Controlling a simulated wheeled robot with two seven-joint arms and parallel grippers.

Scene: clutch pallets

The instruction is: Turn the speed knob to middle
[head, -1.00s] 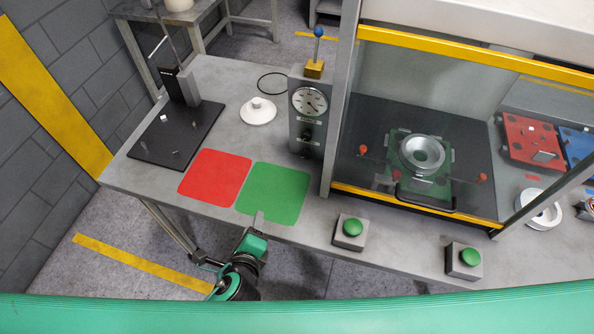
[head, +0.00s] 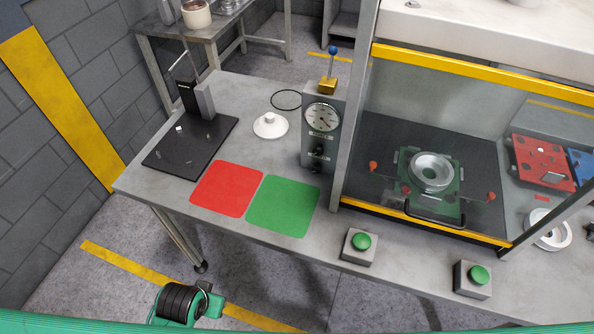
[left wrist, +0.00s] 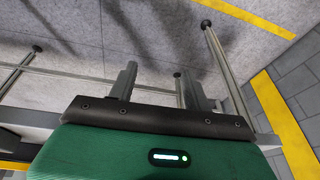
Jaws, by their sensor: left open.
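A grey control box (head: 322,125) stands on the table, with a round gauge (head: 322,117) on its front. Two small dark knobs sit below the gauge, an upper knob (head: 318,151) and a lower knob (head: 316,168). Their labels are too small to read, so I cannot tell which is the speed knob or its setting. My left gripper (left wrist: 158,72) shows in the left wrist view with its two fingers apart and nothing between them, with floor and table legs beyond. In the head view my left arm is low, off the table's front edge and away from the box. My right gripper is not in view.
A red mat (head: 227,189) and a green mat (head: 283,206) lie in front of the box. A white disc-shaped part (head: 270,125) and a black stand plate (head: 190,148) are to the left. A framed press enclosure (head: 440,54) is close on the right. Two green buttons (head: 361,242) (head: 480,275) stand at the front edge.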

